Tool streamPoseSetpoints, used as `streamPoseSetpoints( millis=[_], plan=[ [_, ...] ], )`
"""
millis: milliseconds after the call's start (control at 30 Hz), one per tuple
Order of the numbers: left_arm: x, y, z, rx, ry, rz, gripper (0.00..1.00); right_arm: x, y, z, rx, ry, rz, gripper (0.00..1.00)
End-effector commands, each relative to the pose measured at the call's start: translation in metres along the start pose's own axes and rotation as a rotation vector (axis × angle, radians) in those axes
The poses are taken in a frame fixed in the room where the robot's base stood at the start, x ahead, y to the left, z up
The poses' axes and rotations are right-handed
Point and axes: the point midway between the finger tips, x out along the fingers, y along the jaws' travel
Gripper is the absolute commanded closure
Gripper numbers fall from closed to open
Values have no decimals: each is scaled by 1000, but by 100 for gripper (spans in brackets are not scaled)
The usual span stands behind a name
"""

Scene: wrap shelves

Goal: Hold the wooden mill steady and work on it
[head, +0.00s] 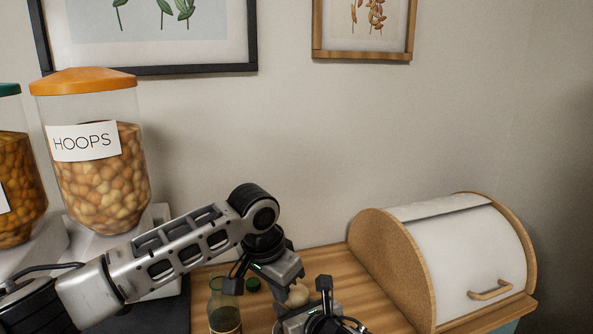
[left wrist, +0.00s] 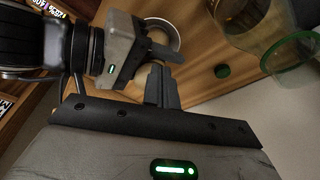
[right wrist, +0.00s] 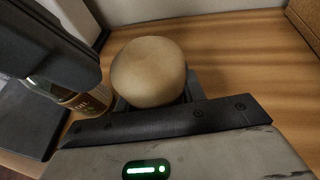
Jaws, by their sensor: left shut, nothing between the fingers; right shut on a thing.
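The wooden mill shows as a pale round knob (head: 297,296) low in the head view and large in the right wrist view (right wrist: 149,72). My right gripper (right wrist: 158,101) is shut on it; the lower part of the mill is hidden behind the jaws. In the head view the right gripper (head: 310,308) is partly cut off by the bottom edge. My left gripper (left wrist: 161,88) is shut and empty in the left wrist view. In the head view it hangs just above and left of the mill, apart from it as far as I can tell.
A glass jar (head: 225,319) stands left of the mill, with a green lid (head: 252,284) on the wooden counter (head: 370,300). A bread box (head: 470,255) stands at right. Cereal dispensers (head: 100,180) stand at left. A pale ring (left wrist: 174,32) shows near the right gripper.

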Motion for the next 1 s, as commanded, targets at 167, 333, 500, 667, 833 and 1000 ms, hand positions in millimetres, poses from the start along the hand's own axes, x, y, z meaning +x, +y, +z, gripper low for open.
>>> streamPoseSetpoints(
  millis=[167, 333, 500, 667, 833, 1000],
  plan=[
    [0, 0, -2, 0, 0, 0, 100, 0, 0, 1, 0, -1, 1, 89],
    [1, 0, -4, -1, 0, -1, 100, 0, 0, 1, 0, -1, 1, 89],
    [1, 1, -6, 0, 2, -1, 100, 0, 1, 1, 0, -2, 2, 89],
    [1, 2, -6, 0, 2, 0, 100, 0, 1, 1, -1, -2, 3, 89],
    [2, 7, -5, 1, 2, 3, 100, 0, 2, 1, 0, -3, 4, 89],
    [2, 12, -5, 2, 0, 4, 100, 0, 2, 1, 0, -3, 5, 89]
  ],
)
